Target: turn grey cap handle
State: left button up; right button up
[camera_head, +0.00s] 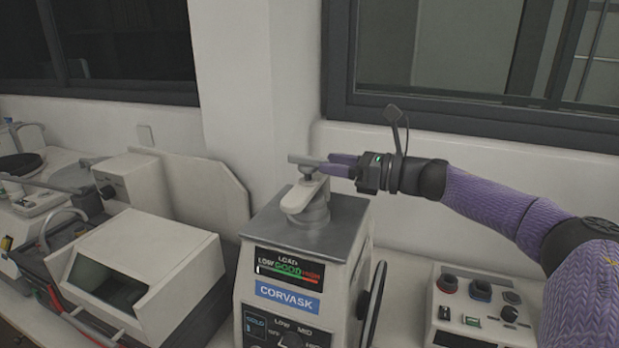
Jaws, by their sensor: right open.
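The grey cap handle (302,160) is a short bar on top of the mounting press (344,222), above a beige arm (297,198) and a round grey cap (318,213). My right gripper (335,165) comes in from the right at the height of the handle. Its purple fingers are open and at the handle's right end. I cannot tell whether they touch the bar. The fingers partly hide that end. My left gripper is not in view.
The press front has a load display (288,268) and a CORVASK label (287,297). A beige box-shaped machine (150,250) stands to the left. A control box with buttons (480,305) stands to the right, below my right arm. A wall and windows are behind.

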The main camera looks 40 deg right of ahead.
aim_at(314, 158)
jog(key=shift+w+a+r+p, duration=0.2)
jog(key=shift+w+a+p, duration=0.15)
jog(key=shift+w, duration=0.25)
jog(key=shift+w+a+r+p, duration=0.25)
jog(key=shift+w+a, duration=0.1)
jog(key=shift+w, duration=0.25)
jog(key=shift+w+a+f+p, duration=0.15)
jog(key=shift+w+a+p, duration=0.15)
jog(key=shift+w+p, duration=0.25)
jog(key=shift+w+a+f, duration=0.15)
jog(key=shift+w, duration=0.2)
grip_shut()
